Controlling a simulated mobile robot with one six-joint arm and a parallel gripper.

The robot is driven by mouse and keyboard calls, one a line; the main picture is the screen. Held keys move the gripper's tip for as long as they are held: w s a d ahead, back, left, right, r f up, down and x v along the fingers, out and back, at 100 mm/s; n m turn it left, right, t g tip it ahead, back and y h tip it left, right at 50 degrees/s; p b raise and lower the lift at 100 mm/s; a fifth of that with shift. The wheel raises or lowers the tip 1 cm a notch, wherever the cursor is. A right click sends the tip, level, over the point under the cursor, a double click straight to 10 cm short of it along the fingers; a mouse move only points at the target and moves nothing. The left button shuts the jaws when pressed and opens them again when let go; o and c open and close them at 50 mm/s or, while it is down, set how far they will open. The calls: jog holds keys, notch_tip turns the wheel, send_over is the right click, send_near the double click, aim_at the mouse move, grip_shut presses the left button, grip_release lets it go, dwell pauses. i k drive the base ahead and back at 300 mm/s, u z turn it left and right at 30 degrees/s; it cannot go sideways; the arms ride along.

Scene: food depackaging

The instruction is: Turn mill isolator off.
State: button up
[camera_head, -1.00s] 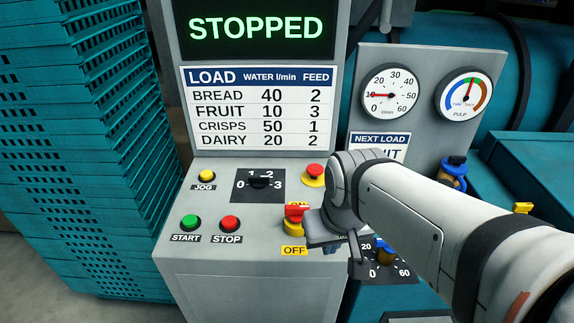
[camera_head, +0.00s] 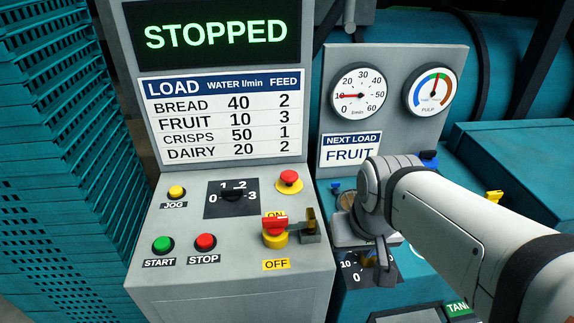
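The mill isolator (camera_head: 275,229) is a red handle on a round yellow base at the right of the sloping grey panel. Its handle partly covers the ON label (camera_head: 274,215) above it. The OFF label (camera_head: 276,264) below is clear. I cannot tell exactly how the handle is turned. My gripper (camera_head: 362,243) is right of the isolator, past the panel's right edge and apart from the handle. The screen (camera_head: 216,36) reads STOPPED.
A grey and brass fitting (camera_head: 311,230) stands just right of the isolator. A red emergency button (camera_head: 289,180) is above it. A black selector (camera_head: 231,195), green start button (camera_head: 161,244) and red stop button (camera_head: 205,242) lie left. Teal crates (camera_head: 60,150) are stacked at left.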

aim_at(275, 225)
jog(key=z, duration=0.7)
jog(key=k, duration=1.1)
jog(key=u, duration=0.7)
jog(key=i, duration=1)
jog(key=u, duration=0.05)
